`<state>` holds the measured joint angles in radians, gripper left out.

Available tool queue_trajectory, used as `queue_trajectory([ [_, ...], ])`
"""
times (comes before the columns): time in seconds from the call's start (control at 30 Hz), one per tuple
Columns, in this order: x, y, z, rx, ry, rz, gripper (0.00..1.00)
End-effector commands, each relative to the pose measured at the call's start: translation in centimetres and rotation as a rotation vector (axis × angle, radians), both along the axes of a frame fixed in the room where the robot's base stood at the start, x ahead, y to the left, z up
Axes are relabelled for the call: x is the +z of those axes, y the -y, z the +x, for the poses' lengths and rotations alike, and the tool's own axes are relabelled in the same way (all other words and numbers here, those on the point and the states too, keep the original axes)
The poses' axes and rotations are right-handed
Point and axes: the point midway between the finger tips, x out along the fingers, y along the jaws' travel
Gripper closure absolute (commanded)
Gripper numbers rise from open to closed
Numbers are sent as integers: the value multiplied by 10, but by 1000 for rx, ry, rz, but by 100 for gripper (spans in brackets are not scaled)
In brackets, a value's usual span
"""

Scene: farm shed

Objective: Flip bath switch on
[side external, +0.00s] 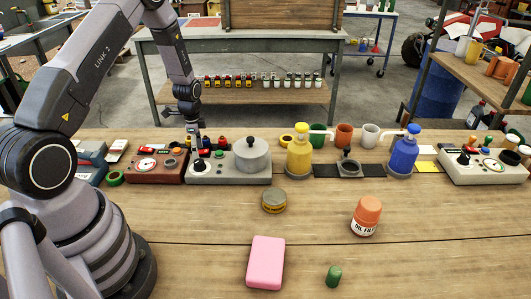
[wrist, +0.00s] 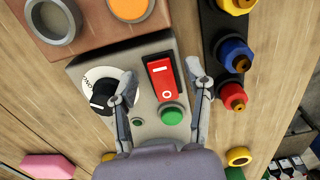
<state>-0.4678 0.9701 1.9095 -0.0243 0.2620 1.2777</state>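A grey bath unit (side external: 231,180) with a lidded round pot (side external: 252,154) stands on the wooden bench in the side view. In the wrist view, the grey panel (wrist: 140,66) carries a red rocker switch (wrist: 165,80) marked I and O, a black dial knob (wrist: 102,97) and a green button (wrist: 171,115). Which end of the rocker is pressed in is unclear. My gripper (wrist: 161,78) is open and empty, pointing down, with fingers apart on either side of the rocker. In the side view, my gripper (side external: 195,151) is over the left part of the unit and hides the rocker.
A brown control box (side external: 156,168) stands close on the left. A black strip of coloured knobs (wrist: 228,58) runs close alongside the panel. Yellow (side external: 299,153) and blue (side external: 403,153) pump bottles stand farther right. The front bench holds a pink block (side external: 265,262) and a tin (side external: 273,200).

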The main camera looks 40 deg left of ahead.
Motion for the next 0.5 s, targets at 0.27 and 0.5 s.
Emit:
queue_trajectory([
  [0.27, 4, -1, 1, 1, 3, 1, 50],
  [0.5, 46, -2, 1, 0, 6, 4, 50],
])
